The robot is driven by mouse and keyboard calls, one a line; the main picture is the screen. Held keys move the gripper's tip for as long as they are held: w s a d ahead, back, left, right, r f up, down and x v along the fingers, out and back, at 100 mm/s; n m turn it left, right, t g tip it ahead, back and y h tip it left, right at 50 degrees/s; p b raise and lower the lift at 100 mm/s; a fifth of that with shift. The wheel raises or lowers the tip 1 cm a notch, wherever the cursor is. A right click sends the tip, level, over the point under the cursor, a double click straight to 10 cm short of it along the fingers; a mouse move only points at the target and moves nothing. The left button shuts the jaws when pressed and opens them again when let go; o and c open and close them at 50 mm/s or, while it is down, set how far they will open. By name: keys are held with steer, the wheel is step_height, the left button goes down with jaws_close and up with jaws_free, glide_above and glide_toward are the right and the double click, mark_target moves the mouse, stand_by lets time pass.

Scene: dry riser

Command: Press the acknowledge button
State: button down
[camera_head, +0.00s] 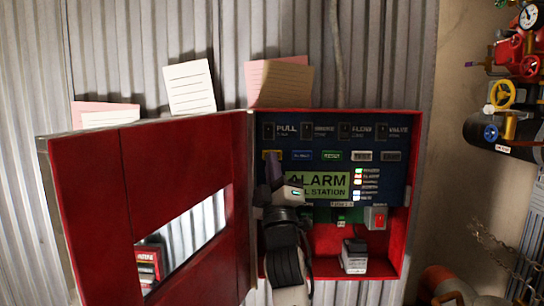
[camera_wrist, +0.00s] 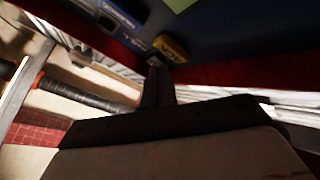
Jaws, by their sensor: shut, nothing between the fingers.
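The alarm panel (camera_head: 325,206) is a dark blue face inside an open red cabinet in the head view. A row of coloured buttons crosses it. The yellow button (camera_head: 272,154), at the left end of the row, looks like the acknowledge button, and its lettering is too small to read surely. My gripper (camera_head: 274,162) is shut and empty, its fingertips just below or over this button. In the wrist view the yellow button (camera_wrist: 171,48) is close beside the fingertips (camera_wrist: 156,64). I cannot tell whether they touch. My arm hides part of the panel's lower left.
The red cabinet door (camera_head: 150,200) stands open to the left. A red switch box (camera_head: 376,218) and a small grey-white device (camera_head: 354,256) are at the cabinet's lower right. Pipes with a yellow valve wheel (camera_head: 502,94) are at far right.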

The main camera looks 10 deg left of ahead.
steer(key=shift+w, duration=0.15)
stand_by(0.3)
steer(key=shift+w+a, duration=0.1)
steer(key=shift+w, duration=0.2)
steer(key=shift+w+a, duration=0.1)
steer(key=shift+w, duration=0.4)
stand_by(0.8)
steer(key=shift+s, duration=0.1)
steer(key=shift+s+d, duration=0.2)
steer(key=shift+s, duration=0.6)
steer(key=shift+s, duration=0.1)
steer(key=s, duration=0.2)
steer(key=s+d+b, duration=0.1)
steer(key=s, duration=0.1)
steer(key=shift+s, duration=0.35)
stand_by(0.3)
